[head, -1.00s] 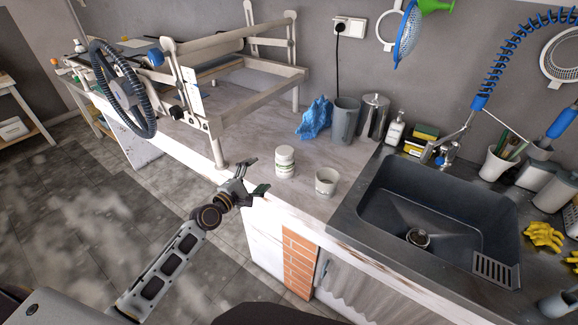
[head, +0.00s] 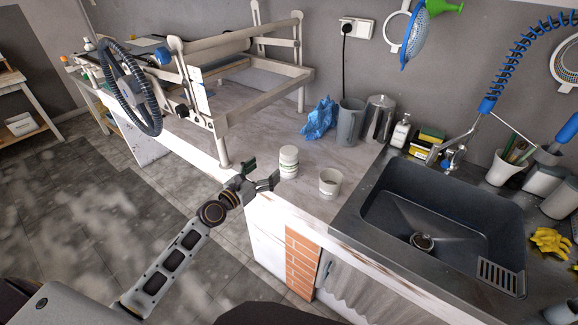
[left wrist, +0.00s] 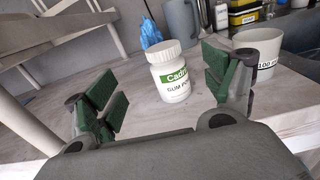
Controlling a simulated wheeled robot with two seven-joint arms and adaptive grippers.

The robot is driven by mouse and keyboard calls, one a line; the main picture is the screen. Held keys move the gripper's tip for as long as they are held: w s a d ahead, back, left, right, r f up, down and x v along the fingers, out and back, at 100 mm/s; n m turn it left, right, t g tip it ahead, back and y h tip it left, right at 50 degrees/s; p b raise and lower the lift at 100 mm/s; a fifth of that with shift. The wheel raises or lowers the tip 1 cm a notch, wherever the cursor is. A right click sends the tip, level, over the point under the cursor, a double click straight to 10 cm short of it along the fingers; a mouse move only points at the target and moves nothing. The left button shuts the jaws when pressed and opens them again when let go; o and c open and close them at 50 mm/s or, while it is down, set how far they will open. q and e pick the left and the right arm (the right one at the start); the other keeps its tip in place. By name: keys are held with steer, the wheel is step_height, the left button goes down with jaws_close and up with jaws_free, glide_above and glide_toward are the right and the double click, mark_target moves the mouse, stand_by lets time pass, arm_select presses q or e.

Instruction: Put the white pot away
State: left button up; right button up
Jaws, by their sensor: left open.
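A white pot with a white lid and a green-and-white label (head: 288,161) stands upright on the counter near its front edge. My left gripper (head: 262,172) is open and empty, just left of and in front of the pot. In the left wrist view its green-padded fingers (left wrist: 160,84) are wide apart. My right gripper is not in view.
A white cup (head: 330,183) stands close right of the pot. A wooden frame rack (head: 222,150) stands left. Behind are a blue crumpled cloth (head: 319,119) and a grey jug (head: 350,124). A dark sink (head: 400,201) lies right.

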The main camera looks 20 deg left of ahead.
mark_target(283, 155)
arm_select(q)
steer(key=shift+w, duration=0.1)
stand_by(0.4)
steer(key=shift+p+x, duration=0.35)
steer(key=shift+x, duration=3.45)
steer(key=shift+w+d, duration=0.15)
steer(key=shift+w, duration=0.2)
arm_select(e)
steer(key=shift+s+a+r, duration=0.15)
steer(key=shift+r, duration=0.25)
arm_select(q)
steer(key=shift+w, duration=0.1)
